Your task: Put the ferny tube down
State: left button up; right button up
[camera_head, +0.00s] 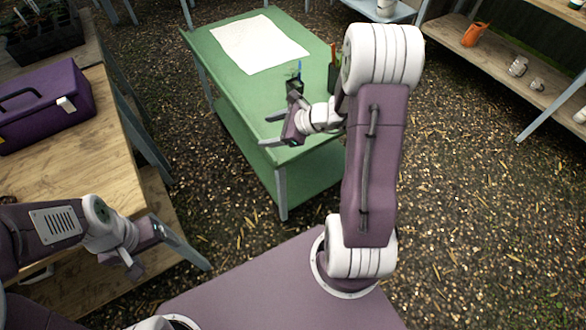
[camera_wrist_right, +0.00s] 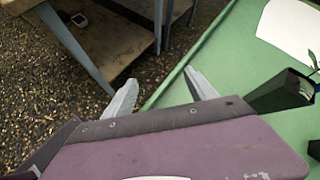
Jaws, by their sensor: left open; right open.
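A small dark tube (camera_head: 295,87) stands on the green table, with a bluish and green top showing above it. A second dark tube (camera_head: 332,78) with green and orange above it stands to its right, partly behind my right arm. I cannot tell which is the ferny one. In the right wrist view a dark tube (camera_wrist_right: 278,93) with a green sprig is at the right, outside the fingers. My right gripper (camera_head: 268,131) is open and empty beside the near tube, by the table's left edge; its fingers (camera_wrist_right: 160,93) also show there. My left gripper (camera_head: 149,250) is open and empty, low at left.
The green table (camera_head: 238,91) carries a white sheet (camera_head: 262,42) at its far end. A wooden bench (camera_head: 98,150) with a purple box (camera_head: 45,108) stands at left. Shelves (camera_head: 480,70) with an orange can (camera_head: 475,34) stand at right. Open ground lies between.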

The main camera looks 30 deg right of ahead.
jog(key=s+a+f+n+g, duration=0.1)
jog(key=s+a+n+g, duration=0.3)
jog(key=s+a+n, duration=0.25)
jog(key=s+d+n+g+h, duration=0.3)
jog(key=s+n+h, duration=0.3)
jog(key=s+n, duration=0.5)
jog(key=n, duration=0.7)
jog(key=shift+s+d+f, duration=0.25)
jog(key=shift+s+f, duration=0.05)
jog(key=shift+f, duration=0.1)
jog(key=shift+r, duration=0.1)
notch_tip(320, 180, up, 15)
jog(key=p, duration=1.5)
jog(key=shift+r+p, duration=0.15)
jog(key=shift+p, duration=0.15)
